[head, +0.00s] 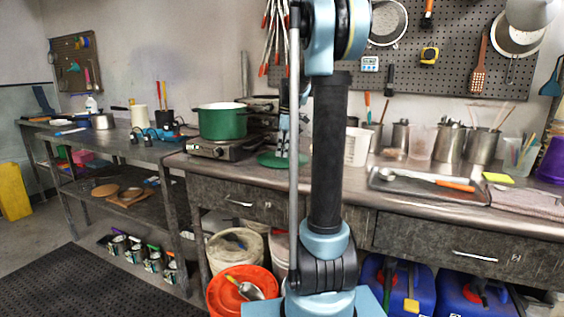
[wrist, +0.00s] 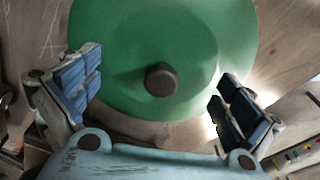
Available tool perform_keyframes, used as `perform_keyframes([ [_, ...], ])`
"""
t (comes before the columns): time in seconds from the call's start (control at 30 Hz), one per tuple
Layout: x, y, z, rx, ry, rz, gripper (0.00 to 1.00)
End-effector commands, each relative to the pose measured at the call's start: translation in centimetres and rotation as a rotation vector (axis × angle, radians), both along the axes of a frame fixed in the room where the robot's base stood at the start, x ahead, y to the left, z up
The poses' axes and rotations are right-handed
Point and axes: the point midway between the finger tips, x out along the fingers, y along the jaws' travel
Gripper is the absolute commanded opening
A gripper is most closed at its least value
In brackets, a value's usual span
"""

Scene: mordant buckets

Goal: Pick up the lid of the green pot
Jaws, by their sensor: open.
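The green lid (wrist: 190,35) with its dark round knob (wrist: 161,80) fills the middle of the wrist view. In the head view the lid (head: 270,160) lies on the counter, right of the green pot (head: 222,122), partly hidden by my arm. The pot stands on a stove. My gripper (wrist: 159,88) is open above the lid, with one finger on each side of the knob. The fingers look apart from the knob, and nothing is between them but the knob below. In the head view my gripper is mostly hidden behind my arm.
The stove (head: 215,149) stands beside the lid. A tray (head: 425,183) with a ladle lies nearer the counter's front. Long tools (head: 276,35) hang on the wall above.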

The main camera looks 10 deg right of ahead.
Motion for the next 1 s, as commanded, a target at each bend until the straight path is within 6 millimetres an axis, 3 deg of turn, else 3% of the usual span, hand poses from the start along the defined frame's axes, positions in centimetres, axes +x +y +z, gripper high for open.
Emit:
perform_keyframes([
  [0.2, 0.00, 0.04, -0.07, 0.000, 0.000, 0.000, 0.99],
  [0.63, 0.00, 0.08, -0.09, 0.000, 0.000, 0.001, 0.02],
  [1.0, -0.02, 0.18, -0.15, 0.000, 0.000, 0.002, 0.00],
])
